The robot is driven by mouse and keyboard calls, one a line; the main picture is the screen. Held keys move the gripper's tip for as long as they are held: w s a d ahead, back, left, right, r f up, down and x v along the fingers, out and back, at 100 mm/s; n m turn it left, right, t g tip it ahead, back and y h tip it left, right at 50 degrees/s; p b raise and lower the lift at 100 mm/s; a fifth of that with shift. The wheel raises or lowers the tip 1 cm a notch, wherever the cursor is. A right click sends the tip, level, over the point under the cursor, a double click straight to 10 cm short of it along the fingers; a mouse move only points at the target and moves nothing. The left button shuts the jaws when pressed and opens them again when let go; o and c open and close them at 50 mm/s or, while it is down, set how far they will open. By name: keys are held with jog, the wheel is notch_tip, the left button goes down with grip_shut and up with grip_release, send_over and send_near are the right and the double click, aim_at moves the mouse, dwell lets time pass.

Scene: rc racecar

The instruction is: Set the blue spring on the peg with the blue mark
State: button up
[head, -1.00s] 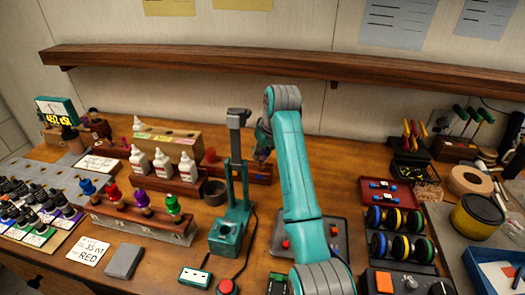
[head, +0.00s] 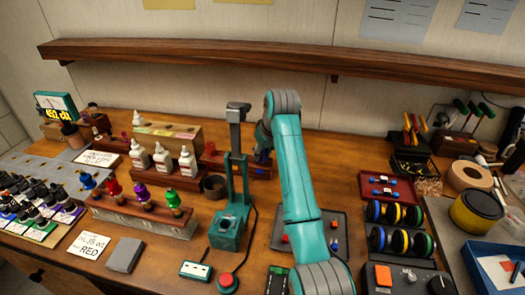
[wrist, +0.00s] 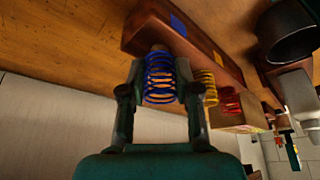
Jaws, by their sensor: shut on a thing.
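In the wrist view the blue spring (wrist: 160,78) is between the two fingers of my gripper (wrist: 162,88), which is shut on it. The brown wooden rack (wrist: 150,22) lies just beyond, with a blue mark (wrist: 178,25) on its face near the held spring. A pale peg end seems to show at the spring's rack-side end; I cannot tell whether the spring is around it. A yellow spring (wrist: 206,85) and a red spring (wrist: 230,103) stand along the same rack. In the head view my arm partly hides my gripper (head: 263,140) and the rack (head: 259,171).
A teal stand (head: 228,222) rises left of my arm in the head view. A red tray (head: 388,187) lies to the right. A wooden shelf (head: 200,65) runs along the wall.

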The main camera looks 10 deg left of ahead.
jog(key=shift+f, duration=0.5)
jog(key=o, duration=0.9)
jog(key=shift+v, duration=3.75)
